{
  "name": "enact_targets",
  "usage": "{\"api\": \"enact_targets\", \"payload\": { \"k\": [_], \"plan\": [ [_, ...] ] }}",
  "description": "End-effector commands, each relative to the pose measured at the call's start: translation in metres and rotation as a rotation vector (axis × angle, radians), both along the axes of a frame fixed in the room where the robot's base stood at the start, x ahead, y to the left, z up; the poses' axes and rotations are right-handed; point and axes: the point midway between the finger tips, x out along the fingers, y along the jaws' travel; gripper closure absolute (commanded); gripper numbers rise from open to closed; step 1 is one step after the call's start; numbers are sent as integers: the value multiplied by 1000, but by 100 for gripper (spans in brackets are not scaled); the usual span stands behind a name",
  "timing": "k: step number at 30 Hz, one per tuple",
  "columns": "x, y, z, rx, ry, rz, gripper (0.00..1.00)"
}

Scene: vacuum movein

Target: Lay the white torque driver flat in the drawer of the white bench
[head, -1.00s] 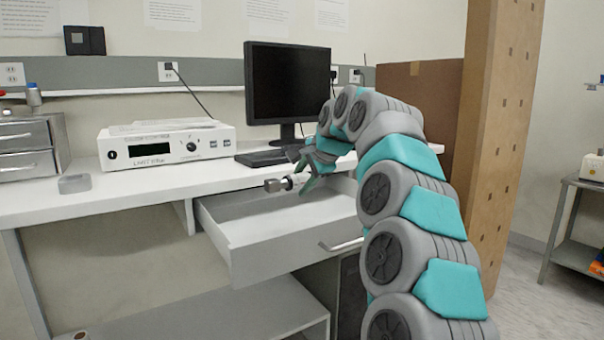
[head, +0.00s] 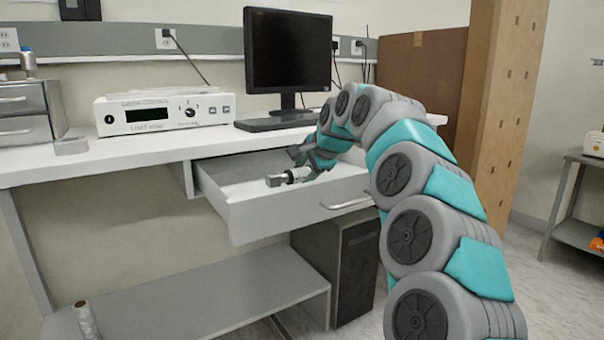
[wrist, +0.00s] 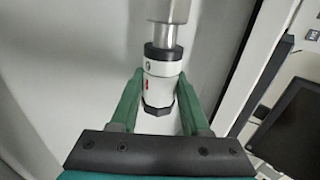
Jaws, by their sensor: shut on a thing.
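The white torque driver (wrist: 162,68) is between the green fingers of my gripper (wrist: 160,98) in the wrist view, with its metal shaft pointing away from the palm. In the head view the driver (head: 290,177) lies roughly level, its grey end toward the left. My gripper (head: 318,162) is shut on it, at the open drawer (head: 270,212) of the white bench (head: 120,158). The driver appears inside the drawer's outline, low near its floor. I cannot tell whether it touches the floor. My arm hides the drawer's right part.
A white instrument box (head: 165,112), a monitor (head: 288,50) and a keyboard (head: 275,123) stand on the bench top above the drawer. A grey drawer cabinet (head: 25,112) is at the left. A black computer tower (head: 350,270) stands below. The drawer's left part is clear.

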Motion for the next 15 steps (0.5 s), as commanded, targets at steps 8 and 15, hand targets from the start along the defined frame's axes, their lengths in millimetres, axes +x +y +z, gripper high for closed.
{"api": "enact_targets", "payload": {
  "k": [8, 15],
  "plan": [
    [-1, 0, -10, -2, 7, 2, 100],
    [-1, 1, -13, -5, 13, 3, 51]
  ]
}}
